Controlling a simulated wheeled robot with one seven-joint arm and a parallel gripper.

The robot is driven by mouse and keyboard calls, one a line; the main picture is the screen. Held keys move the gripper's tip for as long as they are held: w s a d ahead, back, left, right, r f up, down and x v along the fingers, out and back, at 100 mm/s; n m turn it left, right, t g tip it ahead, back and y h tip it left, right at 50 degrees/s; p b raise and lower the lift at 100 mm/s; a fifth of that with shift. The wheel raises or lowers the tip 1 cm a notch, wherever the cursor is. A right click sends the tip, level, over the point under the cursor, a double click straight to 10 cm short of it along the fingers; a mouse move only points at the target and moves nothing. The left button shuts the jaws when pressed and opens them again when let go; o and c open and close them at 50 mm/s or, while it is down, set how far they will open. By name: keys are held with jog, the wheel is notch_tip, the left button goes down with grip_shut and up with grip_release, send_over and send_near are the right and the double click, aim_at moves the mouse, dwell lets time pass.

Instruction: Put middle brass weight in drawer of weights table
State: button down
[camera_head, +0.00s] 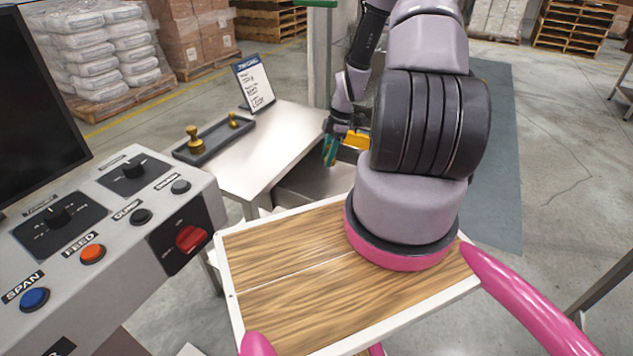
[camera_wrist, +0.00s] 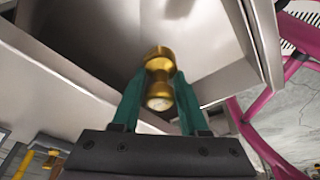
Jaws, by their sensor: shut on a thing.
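My gripper (camera_wrist: 158,88) is shut on the middle brass weight (camera_wrist: 158,62), which sits between its teal fingers in the wrist view. The fingers also show in the head view (camera_head: 330,151), where the weight is not clearly visible. The weights table (camera_head: 282,138) is a pale metal table at the centre left. Its drawer (camera_head: 305,186) is pulled open below the top; my arm and a wooden board hide part of it. In the wrist view the weight appears over the open grey drawer (camera_wrist: 262,40); I cannot tell its height above the bottom.
A dark tray (camera_head: 215,144) on the table holds a large brass weight (camera_head: 194,142) and a small one (camera_head: 232,120). A sign (camera_head: 254,83) stands behind. A control panel (camera_head: 110,210) is at left. A wood-topped board (camera_head: 290,275) lies in front. Stacked sacks (camera_head: 100,50) stand behind.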

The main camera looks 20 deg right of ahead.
aim_at(324, 188)
notch_tip(324, 188, down, 10)
jog(key=shift+r, duration=0.2)
dwell(0.3)
jog(key=shift+c, duration=2.1)
grip_release()
jog(key=shift+f, duration=0.1)
jog(key=v, duration=1.2)
